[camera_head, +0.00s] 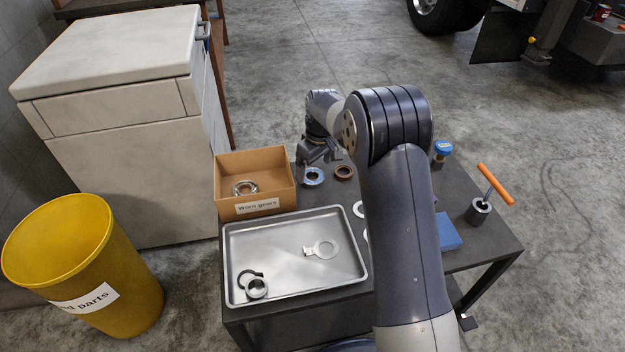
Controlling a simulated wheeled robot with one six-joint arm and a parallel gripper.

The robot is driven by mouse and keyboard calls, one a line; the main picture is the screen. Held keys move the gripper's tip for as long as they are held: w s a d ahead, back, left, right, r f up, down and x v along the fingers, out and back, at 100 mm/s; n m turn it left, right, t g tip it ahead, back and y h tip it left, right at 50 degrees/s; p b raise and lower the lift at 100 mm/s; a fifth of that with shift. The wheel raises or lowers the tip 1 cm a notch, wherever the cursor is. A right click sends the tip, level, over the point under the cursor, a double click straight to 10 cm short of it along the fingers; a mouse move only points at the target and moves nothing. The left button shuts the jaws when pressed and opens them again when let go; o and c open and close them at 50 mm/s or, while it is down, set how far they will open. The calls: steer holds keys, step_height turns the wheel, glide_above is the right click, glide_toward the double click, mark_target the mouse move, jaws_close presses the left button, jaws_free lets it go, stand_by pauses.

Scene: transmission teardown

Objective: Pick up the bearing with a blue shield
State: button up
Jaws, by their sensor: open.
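The bearing with a blue shield (313,177) lies on the dark table, just right of the cardboard box. A similar ring with a brown face (344,172) lies close to its right. My gripper (322,158) is above and just behind the blue-shielded bearing, pointing down, with its jaws apart and nothing seen between them. The gap between the fingertips and the bearing is hard to judge from this view. My arm hides part of the table to the right.
A cardboard box labelled "Worn gears" (256,207) holds a metal ring. A metal tray (290,290) holds a few parts. A blue-capped jar (442,150), a blue block (447,232) and an orange-handled tool in a cup (480,210) stand right. A yellow bin (120,290) stands left.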

mark_target(312, 179)
steer(key=f, duration=0.3)
steer(key=shift+w+a+f+b, duration=0.2)
steer(key=shift+w+f+b, duration=0.1)
steer(key=shift+b, duration=0.1)
steer(key=shift+r, duration=0.15)
steer(key=c, duration=1.3)
steer(key=shift+o, duration=0.2)
